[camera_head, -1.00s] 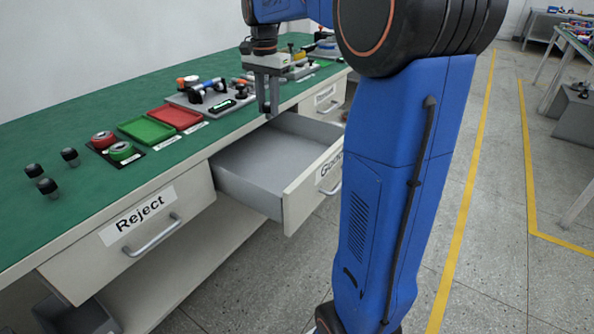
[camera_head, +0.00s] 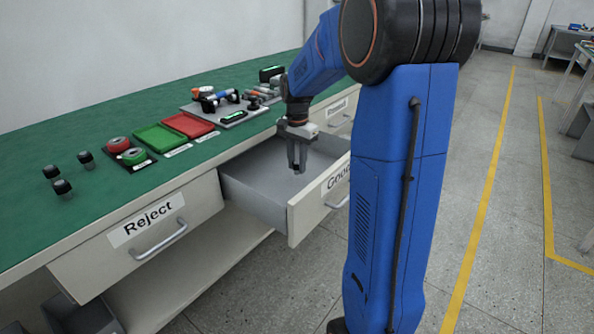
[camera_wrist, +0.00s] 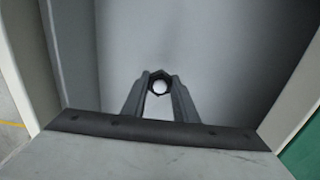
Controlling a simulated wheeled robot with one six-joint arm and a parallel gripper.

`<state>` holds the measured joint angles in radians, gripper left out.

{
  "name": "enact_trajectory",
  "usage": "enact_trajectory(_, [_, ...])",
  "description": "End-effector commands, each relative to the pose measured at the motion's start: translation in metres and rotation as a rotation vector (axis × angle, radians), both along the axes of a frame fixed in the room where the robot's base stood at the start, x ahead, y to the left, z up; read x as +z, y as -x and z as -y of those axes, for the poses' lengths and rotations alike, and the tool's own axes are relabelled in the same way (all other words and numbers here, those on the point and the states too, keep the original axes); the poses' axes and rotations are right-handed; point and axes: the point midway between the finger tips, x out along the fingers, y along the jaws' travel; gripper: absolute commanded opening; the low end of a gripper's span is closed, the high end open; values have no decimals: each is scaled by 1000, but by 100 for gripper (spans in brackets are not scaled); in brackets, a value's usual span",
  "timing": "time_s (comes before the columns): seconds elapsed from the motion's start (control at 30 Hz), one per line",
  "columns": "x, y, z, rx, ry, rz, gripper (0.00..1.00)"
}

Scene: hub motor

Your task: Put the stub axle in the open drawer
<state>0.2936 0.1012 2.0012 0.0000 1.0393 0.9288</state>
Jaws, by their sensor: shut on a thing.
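My gripper (camera_head: 297,168) hangs over the open drawer (camera_head: 258,200), whose front is labelled "Good". In the wrist view the gripper (camera_wrist: 160,88) is shut on a small dark ring-ended part with a bright centre, the stub axle (camera_wrist: 160,76), seen end-on between the fingertips. The grey drawer floor lies below it, and the drawer walls show on both sides. The part of the drawer that shows looks empty.
A closed drawer labelled "Reject" (camera_head: 150,226) is to the left. On the green bench top (camera_head: 60,140) are a green tray (camera_head: 158,137), a red tray (camera_head: 190,125), a red and a green button, several black knobs and a fixture with parts. The open drawer's front panel (camera_head: 318,200) stands out into the aisle.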

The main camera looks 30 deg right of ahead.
Motion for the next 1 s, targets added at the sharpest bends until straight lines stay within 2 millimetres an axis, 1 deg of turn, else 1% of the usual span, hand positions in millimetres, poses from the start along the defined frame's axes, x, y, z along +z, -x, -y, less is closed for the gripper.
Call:
enact_trajectory(0.1, [-16, 0, 0, 0, 0, -2, 0])
enact_trajectory(0.2, [-27, 0, 0, 0, 0, -2, 0])
enact_trajectory(0.6, [-31, 0, 0, 0, 0, 0, 0])
enact_trajectory(0.63, [-31, 0, 0, 0, 0, 0, 33])
enact_trajectory(0.67, [-31, 0, 0, 0, 0, 0, 40])
enact_trajectory(0.7, [-31, 0, 0, 0, 0, 0, 45])
enact_trajectory(1.0, [-30, 0, 0, 0, 0, 0, 45])
